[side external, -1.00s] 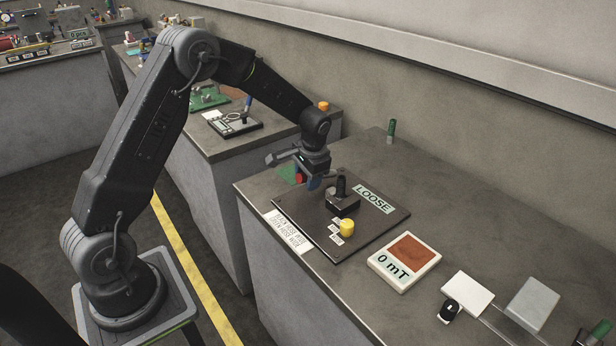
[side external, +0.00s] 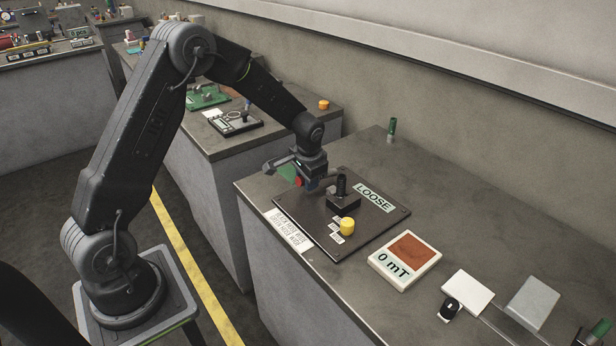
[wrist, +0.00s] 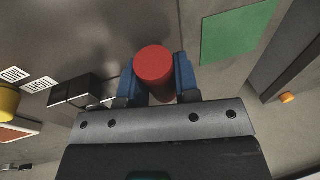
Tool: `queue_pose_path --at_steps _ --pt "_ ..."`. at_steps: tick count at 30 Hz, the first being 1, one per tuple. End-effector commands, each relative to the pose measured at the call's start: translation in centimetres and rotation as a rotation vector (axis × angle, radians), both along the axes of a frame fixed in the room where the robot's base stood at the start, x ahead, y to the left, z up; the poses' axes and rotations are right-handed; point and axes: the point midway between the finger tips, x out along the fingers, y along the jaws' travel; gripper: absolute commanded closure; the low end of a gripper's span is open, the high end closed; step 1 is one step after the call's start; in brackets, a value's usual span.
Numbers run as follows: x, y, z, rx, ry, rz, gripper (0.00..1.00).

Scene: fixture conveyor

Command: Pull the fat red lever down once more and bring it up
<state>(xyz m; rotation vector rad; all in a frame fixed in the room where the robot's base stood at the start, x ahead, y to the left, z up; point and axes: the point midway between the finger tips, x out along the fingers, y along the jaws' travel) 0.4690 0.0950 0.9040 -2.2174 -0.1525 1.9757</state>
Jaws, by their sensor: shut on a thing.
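The fat red lever (wrist: 154,66) shows end-on in the wrist view as a round red knob between the blue fingertips. My gripper (wrist: 157,80) is shut on it, with one blue pad on each side. In the side view only a small part of the red lever (side external: 298,182) shows below my gripper (side external: 309,184), at the left end of the dark panel (side external: 300,222). The gripper hides most of the lever there, so I cannot tell its exact tilt.
A black lever (side external: 341,187) on a block, a yellow knob (side external: 347,227) and a "LOOSE" label (side external: 375,199) are on the panel. A green patch (wrist: 238,32) is beside the red lever.

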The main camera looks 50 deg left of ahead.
Motion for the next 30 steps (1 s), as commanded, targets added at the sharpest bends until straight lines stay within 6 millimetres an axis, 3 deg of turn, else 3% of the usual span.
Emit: queue_pose_path --at_steps 7,8,15,24,30 --pt "0.1 0.0 0.0 0.000 -0.003 -0.001 1.00" --pt "0.1 0.0 0.0 0.000 -0.003 -0.001 0.68" --pt "0.0 0.0 0.0 0.000 -0.001 0.000 0.45" --pt "0.0 -0.1 0.4 0.000 -0.001 0.000 0.45" --pt "-0.3 -0.6 3.3 0.001 -0.007 -0.001 0.45"
